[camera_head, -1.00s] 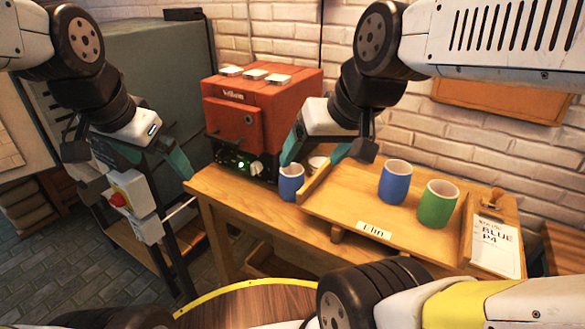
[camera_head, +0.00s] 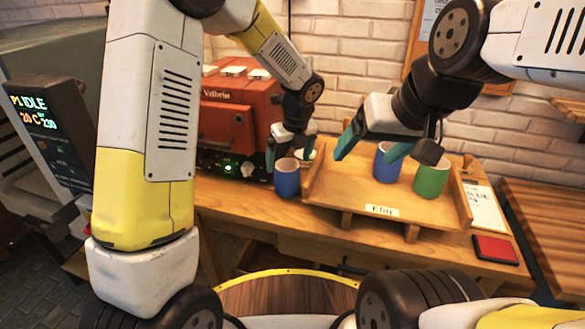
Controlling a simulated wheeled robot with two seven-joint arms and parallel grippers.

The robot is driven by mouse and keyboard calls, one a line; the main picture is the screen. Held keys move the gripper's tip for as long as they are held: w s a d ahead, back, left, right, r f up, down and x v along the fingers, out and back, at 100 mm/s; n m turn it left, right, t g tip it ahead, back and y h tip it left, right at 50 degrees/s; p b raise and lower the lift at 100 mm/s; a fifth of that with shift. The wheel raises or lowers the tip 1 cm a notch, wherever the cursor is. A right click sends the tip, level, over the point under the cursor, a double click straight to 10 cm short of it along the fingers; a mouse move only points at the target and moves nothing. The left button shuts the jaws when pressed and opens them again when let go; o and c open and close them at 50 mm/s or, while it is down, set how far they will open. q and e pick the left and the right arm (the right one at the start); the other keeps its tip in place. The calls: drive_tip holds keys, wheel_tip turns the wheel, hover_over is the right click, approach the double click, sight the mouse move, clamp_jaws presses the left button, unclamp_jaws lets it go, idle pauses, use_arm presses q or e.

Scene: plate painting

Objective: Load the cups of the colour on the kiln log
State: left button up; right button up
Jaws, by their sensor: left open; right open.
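A blue cup (camera_head: 287,180) stands upright on the wooden table, left of a wooden tray labelled "Elin" (camera_head: 350,205). A second blue cup (camera_head: 386,165) and a green cup (camera_head: 431,180) stand on the tray. The log sheet (camera_head: 486,208) lies right of the tray and shows the word BLUE. My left gripper (camera_head: 289,156) is open just above and behind the first blue cup; contact cannot be told. My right gripper (camera_head: 371,148) is open over the tray, its fingers partly in front of the second blue cup.
A dark display panel (camera_head: 48,130) at far left reads IDLE and 20 C. A red and black pad (camera_head: 495,250) lies at the table's front right. A slatted wooden surface (camera_head: 550,225) is at right.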

use_arm(q)
drive_tip(key=x, duration=0.7)
drive_tip(key=shift+w+f, duration=0.15)
drive_tip(key=shift+f, duration=0.05)
drive_tip(key=c, duration=1.8)
drive_tip(key=shift+o, duration=0.2)
